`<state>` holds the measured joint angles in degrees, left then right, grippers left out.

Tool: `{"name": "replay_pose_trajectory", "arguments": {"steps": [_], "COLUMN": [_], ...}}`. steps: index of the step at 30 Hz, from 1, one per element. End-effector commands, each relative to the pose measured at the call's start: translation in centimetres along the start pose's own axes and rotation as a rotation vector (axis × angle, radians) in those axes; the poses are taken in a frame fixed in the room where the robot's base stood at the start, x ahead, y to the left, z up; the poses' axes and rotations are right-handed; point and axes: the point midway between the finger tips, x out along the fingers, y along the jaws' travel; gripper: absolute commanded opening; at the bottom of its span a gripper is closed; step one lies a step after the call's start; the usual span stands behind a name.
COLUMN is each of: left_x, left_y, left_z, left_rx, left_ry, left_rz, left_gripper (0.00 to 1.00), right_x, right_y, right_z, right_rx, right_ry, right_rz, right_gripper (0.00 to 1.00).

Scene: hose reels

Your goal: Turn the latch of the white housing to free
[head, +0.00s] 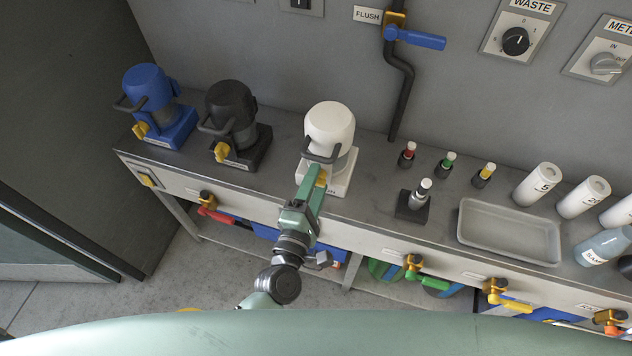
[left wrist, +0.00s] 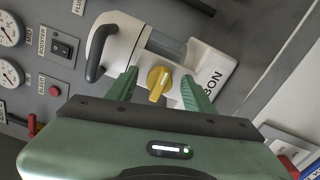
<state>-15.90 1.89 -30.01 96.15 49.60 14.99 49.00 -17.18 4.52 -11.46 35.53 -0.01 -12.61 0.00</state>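The white housing (head: 330,130) stands on the bench, with a dark curved handle (head: 321,154) on its front. In the left wrist view the housing (left wrist: 128,44) shows its yellow latch (left wrist: 158,83) on the base, beside lettering ending in "BON". My left gripper (head: 318,176) reaches in from the front at the base of the housing. In the left wrist view the left gripper (left wrist: 159,86) is open, with one green finger on each side of the latch. A gap shows between the latch and each finger. My right gripper is in neither view.
A black housing (head: 230,115) and a blue housing (head: 155,100) stand to the left, each with a yellow latch. A sample bottle in a dark holder (head: 412,207) and a grey tray (head: 510,232) are to the right. Valves with coloured levers line the bench front.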

Motion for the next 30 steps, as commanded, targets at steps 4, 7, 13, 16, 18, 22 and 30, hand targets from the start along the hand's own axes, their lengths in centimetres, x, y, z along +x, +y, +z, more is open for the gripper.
{"name": "replay_pose_trajectory", "arguments": {"steps": [4,7,13,16,18,22,30], "left_x": [0.0,-0.1,-2.4,-4.3,-5.4,-7.0,-7.8], "left_y": [0.0,0.0,-0.3,-0.3,-0.3,-0.2,0.0], "left_z": [0.0,0.0,-0.1,-0.1,-0.1,0.0,0.0], "left_rx": [-0.001,-0.001,-0.001,0.000,0.000,0.000,-0.001], "left_ry": [0.000,0.000,0.000,0.000,0.000,-0.001,0.000], "left_rz": [0.000,0.000,-0.003,-0.003,-0.003,-0.002,0.000], "left_gripper": [0.52,0.52,0.52,0.52,0.52,0.52,0.52], "right_x": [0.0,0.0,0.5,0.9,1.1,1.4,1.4], "right_y": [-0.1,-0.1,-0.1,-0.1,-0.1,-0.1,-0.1], "right_z": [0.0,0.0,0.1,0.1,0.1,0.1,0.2], "right_rx": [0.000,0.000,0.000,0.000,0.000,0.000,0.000], "right_ry": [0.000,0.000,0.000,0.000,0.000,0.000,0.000], "right_rz": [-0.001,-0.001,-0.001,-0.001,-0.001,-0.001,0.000], "right_gripper": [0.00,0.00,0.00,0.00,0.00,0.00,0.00]}}
